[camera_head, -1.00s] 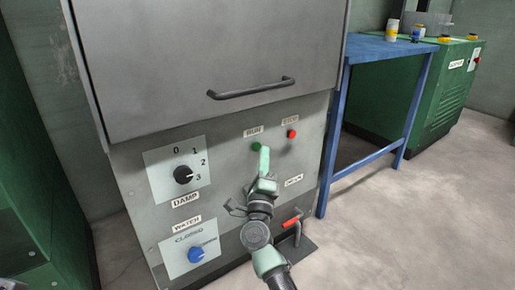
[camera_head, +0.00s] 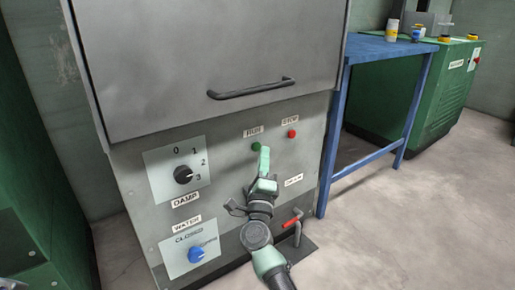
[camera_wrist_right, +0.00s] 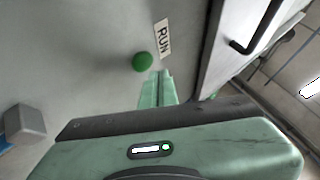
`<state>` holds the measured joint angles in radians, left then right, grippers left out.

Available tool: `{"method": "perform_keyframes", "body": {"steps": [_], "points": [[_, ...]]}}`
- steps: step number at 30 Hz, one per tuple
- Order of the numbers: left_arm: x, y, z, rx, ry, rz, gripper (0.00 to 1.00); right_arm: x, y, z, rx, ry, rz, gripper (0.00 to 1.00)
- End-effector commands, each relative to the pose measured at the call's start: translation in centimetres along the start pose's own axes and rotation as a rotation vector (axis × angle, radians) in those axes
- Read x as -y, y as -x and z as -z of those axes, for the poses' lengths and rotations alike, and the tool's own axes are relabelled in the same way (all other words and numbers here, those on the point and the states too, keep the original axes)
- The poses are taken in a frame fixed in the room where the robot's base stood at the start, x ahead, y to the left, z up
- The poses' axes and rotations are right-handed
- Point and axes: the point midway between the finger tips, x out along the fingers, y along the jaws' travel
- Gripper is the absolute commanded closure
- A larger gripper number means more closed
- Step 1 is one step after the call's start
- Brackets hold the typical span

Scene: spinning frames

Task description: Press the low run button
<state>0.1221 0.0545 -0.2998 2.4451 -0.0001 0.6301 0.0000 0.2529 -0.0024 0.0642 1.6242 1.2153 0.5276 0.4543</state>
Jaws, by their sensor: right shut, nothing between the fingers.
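The green run button (camera_head: 256,146) sits low on the grey machine front (camera_head: 225,165), under a RUN label (camera_head: 253,132). My right gripper (camera_head: 264,150) is shut and empty, its fingertips just right of and very near the button. I cannot tell whether the fingertips touch the panel. My left gripper is not clearly in view.
A red stop button (camera_head: 292,134) is to the right of the run button. A damp dial (camera_head: 184,175), a blue water knob (camera_head: 196,254) and a red-handled drain lever (camera_head: 292,222) are on the lower panel. A door handle (camera_head: 252,88) juts out above. A blue table (camera_head: 385,48) stands at right.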

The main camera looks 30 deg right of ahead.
Motion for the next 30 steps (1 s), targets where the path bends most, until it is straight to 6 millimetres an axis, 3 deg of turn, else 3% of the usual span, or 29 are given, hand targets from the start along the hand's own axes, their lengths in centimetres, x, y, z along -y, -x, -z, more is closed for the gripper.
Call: {"method": "perform_keyframes", "body": {"steps": [30], "points": [[-0.06, -0.1, 0.07, -0.007, -0.001, -0.004, 1.0, -0.62, -0.86, -0.63, 0.0, 0.0, 0.0, 1.0]]}}
